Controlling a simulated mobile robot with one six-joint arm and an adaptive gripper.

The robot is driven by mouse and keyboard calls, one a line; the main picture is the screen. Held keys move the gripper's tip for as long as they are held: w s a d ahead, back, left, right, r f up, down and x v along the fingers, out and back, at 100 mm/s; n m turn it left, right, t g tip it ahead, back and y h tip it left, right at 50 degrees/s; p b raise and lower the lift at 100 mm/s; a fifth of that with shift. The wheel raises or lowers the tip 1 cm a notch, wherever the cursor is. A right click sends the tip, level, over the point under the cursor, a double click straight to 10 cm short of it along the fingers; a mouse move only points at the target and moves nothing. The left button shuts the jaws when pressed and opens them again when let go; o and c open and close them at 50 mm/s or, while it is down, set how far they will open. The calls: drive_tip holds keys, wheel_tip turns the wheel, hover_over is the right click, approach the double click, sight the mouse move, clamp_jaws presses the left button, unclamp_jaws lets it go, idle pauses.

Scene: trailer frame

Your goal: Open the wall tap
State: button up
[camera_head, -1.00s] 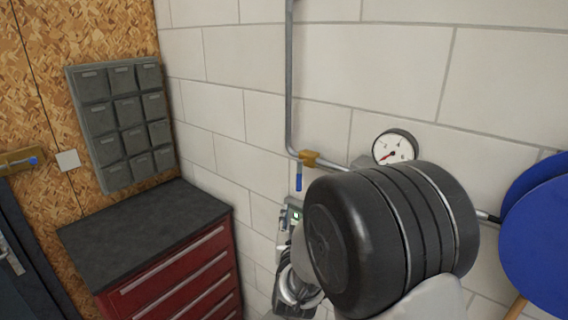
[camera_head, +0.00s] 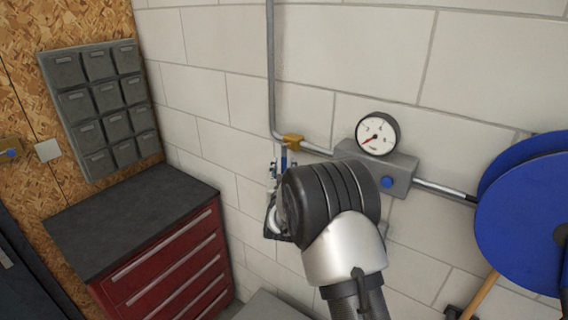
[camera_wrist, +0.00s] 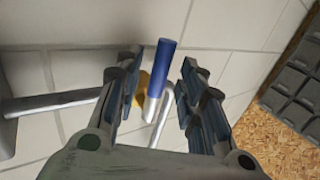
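The wall tap is a brass valve (camera_head: 292,142) on the grey pipe, with a blue lever (camera_head: 284,158) hanging down from it. In the wrist view the blue lever (camera_wrist: 161,68) lies between my two fingers, with clear space on both sides. The brass body (camera_wrist: 143,84) shows behind it, partly covered by a finger. My gripper (camera_wrist: 161,62) is open and empty. In the head view my gripper (camera_head: 273,178) is just below and left of the lever, mostly hidden by my dark wrist. Contact cannot be made out.
A pressure gauge (camera_head: 377,134) sits on a grey box (camera_head: 402,172) with a blue knob, right of the tap. A blue hose reel (camera_head: 520,220) is farther right. A red drawer cabinet (camera_head: 165,268) and grey wall bins (camera_head: 98,108) stand left. The wall left of the tap is bare.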

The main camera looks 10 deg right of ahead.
drive_tip(key=shift+w+d, duration=0.15)
drive_tip(key=shift+w, duration=0.55)
drive_tip(key=shift+w+d, duration=0.1)
drive_tip(key=shift+w, duration=0.55)
clamp_jaws()
